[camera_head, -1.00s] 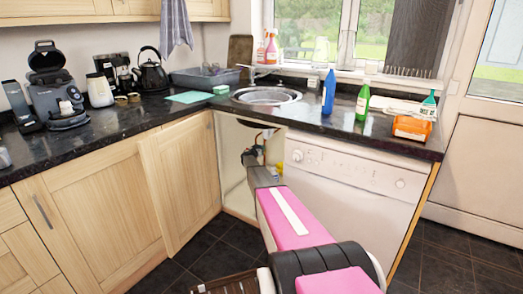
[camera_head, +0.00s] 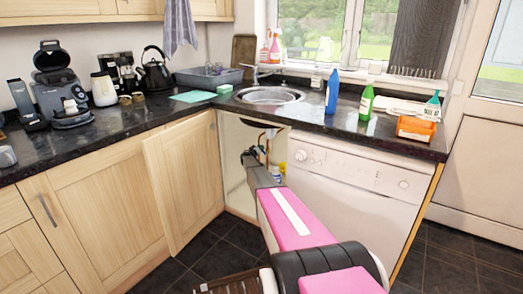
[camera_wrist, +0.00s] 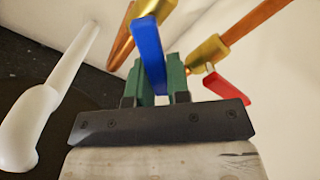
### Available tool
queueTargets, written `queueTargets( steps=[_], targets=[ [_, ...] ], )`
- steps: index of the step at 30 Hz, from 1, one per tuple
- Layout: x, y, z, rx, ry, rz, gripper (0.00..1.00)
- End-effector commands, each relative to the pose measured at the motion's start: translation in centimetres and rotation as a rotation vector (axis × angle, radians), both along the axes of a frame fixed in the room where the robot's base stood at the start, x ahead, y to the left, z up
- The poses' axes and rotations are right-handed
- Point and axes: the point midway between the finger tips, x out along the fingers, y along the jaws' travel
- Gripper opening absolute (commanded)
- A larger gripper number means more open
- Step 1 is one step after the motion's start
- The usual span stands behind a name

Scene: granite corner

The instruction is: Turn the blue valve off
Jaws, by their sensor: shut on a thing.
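The blue valve handle (camera_wrist: 147,45) stands near upright in the wrist view, between the green fingers of my gripper (camera_wrist: 158,76). The gripper is shut on it. A brass valve body (camera_wrist: 152,10) on a copper pipe shows behind the handle. In the head view my gripper (camera_head: 249,158) reaches into the open sink cabinet; the blue handle is too small to make out there.
A red valve handle (camera_wrist: 229,88) on a brass fitting (camera_wrist: 207,53) is close on the right. A white plastic pipe (camera_wrist: 50,110) is on the left. The open cabinet door (camera_head: 182,185) and the white dishwasher (camera_head: 350,195) flank the opening.

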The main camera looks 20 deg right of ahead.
Motion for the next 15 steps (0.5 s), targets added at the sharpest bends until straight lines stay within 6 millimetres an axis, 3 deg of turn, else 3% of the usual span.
queueTargets(
  steps=[15],
  targets=[
    [0.13,0.18,-0.35,-0.051,0.067,-0.001,0.00]
  ],
)
